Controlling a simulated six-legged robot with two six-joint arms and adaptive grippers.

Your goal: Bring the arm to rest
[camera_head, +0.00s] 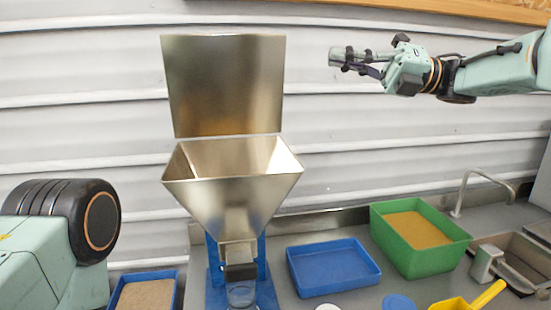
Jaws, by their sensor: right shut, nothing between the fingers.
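My right gripper (350,60) is raised at the upper right, in front of the wall and well above the bench. Its arm comes in from the right edge and the fingers point left. The fingers are shut with nothing between them. The gripper is apart from the hopper, to the right of its raised lid. My left arm shows only as a thick joint at the lower left; its gripper is out of view.
The metal hopper (235,195) has its lid (225,85) open, with a clear container (241,294) under its outlet. An empty blue tray (335,265), green crate (420,262) of tan substrate, yellow scoop (470,301), tap (470,180) and another blue tray (147,275) line the bench.

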